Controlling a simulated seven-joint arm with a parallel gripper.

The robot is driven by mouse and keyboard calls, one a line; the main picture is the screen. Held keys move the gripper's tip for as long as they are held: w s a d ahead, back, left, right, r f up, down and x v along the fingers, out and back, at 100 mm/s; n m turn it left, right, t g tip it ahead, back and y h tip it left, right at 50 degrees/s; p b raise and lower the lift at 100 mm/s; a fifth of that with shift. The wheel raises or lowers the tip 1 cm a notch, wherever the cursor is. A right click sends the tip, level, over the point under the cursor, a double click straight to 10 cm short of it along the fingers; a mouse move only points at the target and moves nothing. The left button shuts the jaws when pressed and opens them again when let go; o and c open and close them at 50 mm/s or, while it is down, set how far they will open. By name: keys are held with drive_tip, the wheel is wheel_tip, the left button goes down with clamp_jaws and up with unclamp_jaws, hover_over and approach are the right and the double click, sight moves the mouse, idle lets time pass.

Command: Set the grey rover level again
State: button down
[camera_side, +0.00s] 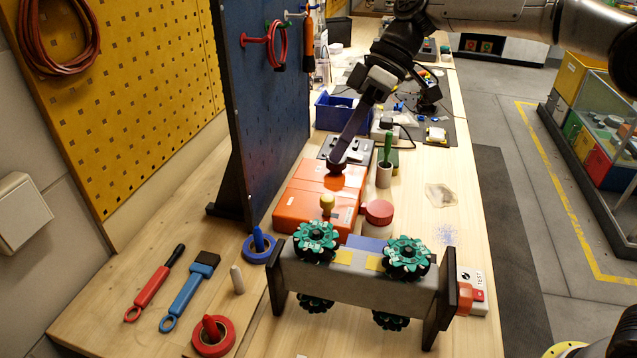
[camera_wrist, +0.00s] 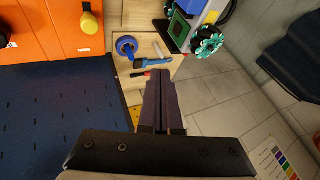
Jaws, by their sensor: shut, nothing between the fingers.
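The grey rover (camera_side: 350,287) is in the foreground of the side view, a grey body with teal-green rollered wheels. Two wheels show at its upper edge and two lower down, partly hidden behind the body. Dark upright plates stand at both its ends. I cannot tell its exact tilt or what bears it. Part of it, with a teal wheel (camera_wrist: 207,40), shows at the top of the wrist view. My gripper (camera_side: 340,160) is shut and empty. It points down over the orange case, apart from the rover; contact with the case is unclear. Its fingers (camera_wrist: 161,78) also fill the middle of the wrist view.
The orange case (camera_side: 297,205) with a yellow knob stands behind the rover, with a red-lidded jar (camera_side: 378,214) beside it. A blue pegboard panel (camera_side: 262,100) rises at left. The bench's right edge is close.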

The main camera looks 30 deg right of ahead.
drive_tip(key=s+a+f, duration=0.3)
drive_tip(key=a+f, duration=0.4)
drive_tip(key=a, duration=0.1)
drive_tip(key=shift+s+a+f, duration=0.25)
drive_tip(key=shift+s, duration=0.05)
